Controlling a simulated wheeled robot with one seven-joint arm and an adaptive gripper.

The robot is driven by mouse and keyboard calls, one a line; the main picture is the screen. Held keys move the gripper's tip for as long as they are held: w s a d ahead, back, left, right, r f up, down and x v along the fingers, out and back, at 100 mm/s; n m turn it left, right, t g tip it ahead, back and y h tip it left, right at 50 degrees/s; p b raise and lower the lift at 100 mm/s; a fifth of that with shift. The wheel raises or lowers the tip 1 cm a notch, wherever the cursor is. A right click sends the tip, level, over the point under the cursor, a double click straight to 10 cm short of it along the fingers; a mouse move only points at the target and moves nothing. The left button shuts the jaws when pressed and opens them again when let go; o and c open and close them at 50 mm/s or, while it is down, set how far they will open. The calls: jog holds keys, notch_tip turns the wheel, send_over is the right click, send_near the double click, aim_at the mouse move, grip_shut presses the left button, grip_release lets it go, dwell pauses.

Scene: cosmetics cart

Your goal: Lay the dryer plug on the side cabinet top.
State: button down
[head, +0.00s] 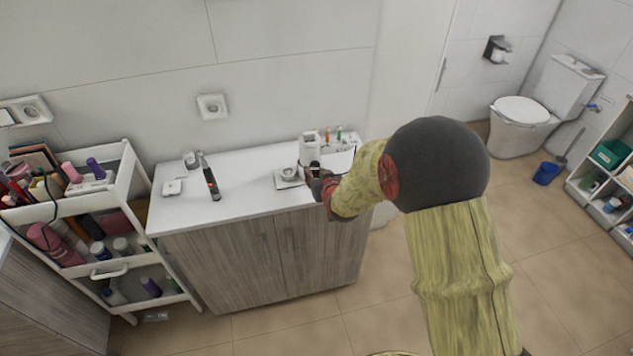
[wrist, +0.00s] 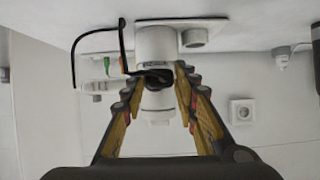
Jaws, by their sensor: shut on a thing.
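The dryer plug (wrist: 156,77) is a small black piece with a black cord, held between the fingertips of my gripper (wrist: 158,80) in the wrist view. The cord bends out to the left there. In the head view my gripper (head: 318,178) is over the right part of the side cabinet top (head: 248,178), a white surface above grey wood doors. The plug is small and partly hidden there. I cannot tell whether it touches the top. A white cylindrical device (wrist: 156,45) on a square base stands close behind the plug.
A loaded white cart (head: 128,165) is left of the cabinet. The top's middle is clear.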

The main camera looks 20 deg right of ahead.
jog(key=shift+f, duration=1.4)
jog(key=shift+f+b, duration=0.15)
jog(key=shift+b, duration=0.2)
jog(key=shift+f, duration=0.1)
jog(key=c, duration=1.4)
grip_release()
